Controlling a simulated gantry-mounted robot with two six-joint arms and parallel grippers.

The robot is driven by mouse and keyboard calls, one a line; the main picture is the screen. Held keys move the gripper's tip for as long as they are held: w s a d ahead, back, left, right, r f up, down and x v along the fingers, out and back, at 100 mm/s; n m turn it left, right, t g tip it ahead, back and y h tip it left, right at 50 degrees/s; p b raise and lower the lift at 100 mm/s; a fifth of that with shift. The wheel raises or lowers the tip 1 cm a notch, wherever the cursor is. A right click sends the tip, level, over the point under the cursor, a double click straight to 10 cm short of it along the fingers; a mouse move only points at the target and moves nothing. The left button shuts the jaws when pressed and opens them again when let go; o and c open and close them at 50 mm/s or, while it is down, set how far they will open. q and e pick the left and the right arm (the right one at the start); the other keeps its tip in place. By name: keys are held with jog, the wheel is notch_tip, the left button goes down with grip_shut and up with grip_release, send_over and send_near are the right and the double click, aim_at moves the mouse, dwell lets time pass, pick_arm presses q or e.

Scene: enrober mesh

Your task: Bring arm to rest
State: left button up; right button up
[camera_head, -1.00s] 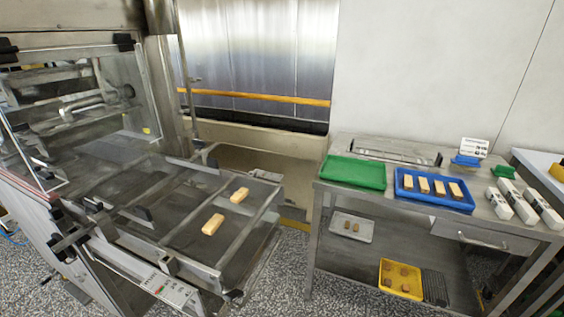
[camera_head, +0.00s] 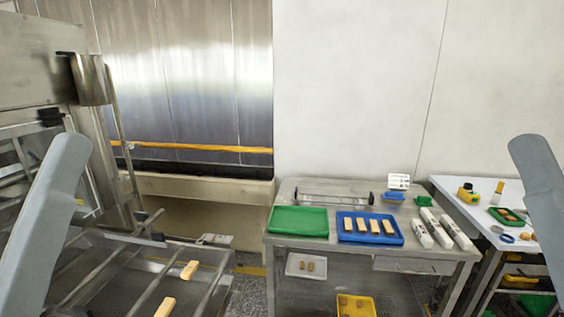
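My two grey arms show at the sides of the head view. A link of my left arm rises at the left edge and a link of my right arm at the right edge. Neither gripper is in the picture, so I cannot see whether they hold anything. Two pale bars, a nearer one (camera_head: 165,307) and a farther one (camera_head: 189,270), lie on the enrober mesh (camera_head: 125,285) at lower left. The blue tray (camera_head: 343,237) on the steel table holds several pale bars in a row.
An empty green tray (camera_head: 298,221) sits left of the blue tray on the steel table (camera_head: 282,241). White boxes (camera_head: 437,229) stand to its right. A yellow tray (camera_head: 356,306) is on the lower shelf. A white table (camera_head: 478,214) at right carries tools and a small green tray (camera_head: 496,212).

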pick_arm(q)
notch_tip(320, 180, up, 38)
jog(key=y+p, duration=0.1)
jog(key=p, duration=3.7)
jog(key=shift+a+n, duration=0.3)
jog(key=shift+a, duration=0.15)
jog(key=shift+w+f, duration=0.1)
